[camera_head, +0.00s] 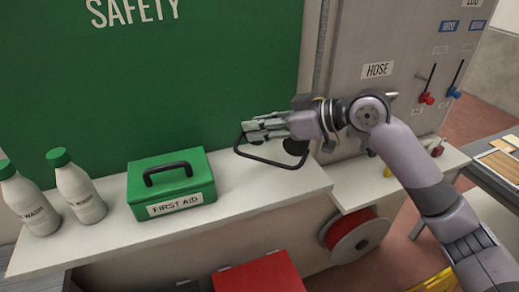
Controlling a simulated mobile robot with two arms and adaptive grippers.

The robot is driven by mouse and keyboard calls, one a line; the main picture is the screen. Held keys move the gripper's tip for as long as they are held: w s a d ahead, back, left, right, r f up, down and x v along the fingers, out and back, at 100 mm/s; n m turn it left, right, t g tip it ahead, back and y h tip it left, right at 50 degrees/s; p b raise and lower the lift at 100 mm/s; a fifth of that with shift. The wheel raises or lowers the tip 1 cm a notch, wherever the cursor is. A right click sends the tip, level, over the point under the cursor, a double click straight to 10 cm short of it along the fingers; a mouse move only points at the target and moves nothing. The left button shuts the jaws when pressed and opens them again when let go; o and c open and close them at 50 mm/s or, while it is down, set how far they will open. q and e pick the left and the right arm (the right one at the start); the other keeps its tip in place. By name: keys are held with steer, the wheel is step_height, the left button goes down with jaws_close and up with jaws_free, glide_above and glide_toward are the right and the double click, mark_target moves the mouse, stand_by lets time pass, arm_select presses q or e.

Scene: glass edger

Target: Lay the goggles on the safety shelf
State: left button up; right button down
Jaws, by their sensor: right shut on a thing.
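My right gripper (266,129) reaches in from the right and is shut on the goggles (266,159), which have a dark frame. It holds them over the white safety shelf (245,195), to the right of the first aid box. The gripper hides part of the goggles, and I cannot tell whether they touch the shelf. A green board (150,80) marked SAFETY stands behind the shelf. My left gripper is out of view.
A green first aid box (172,185) and two white wash bottles (76,190) with green caps stand on the shelf's left part. The shelf is clear right of the box. A red box (258,275) and a hose reel (355,237) are below.

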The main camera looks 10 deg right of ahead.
mark_target(261, 142)
step_height(261, 142, down, 4)
steer(key=shift+f+p, duration=0.2)
steer(key=shift+p, duration=0.15)
step_height(261, 142, down, 3)
steer(key=shift+f+p, duration=0.1)
steer(key=shift+p, duration=0.35)
steer(key=shift+f, duration=0.2)
steer(key=shift+f, duration=0.1)
steer(key=c, duration=1.3)
jaws_free()
steer(key=shift+d, duration=0.1)
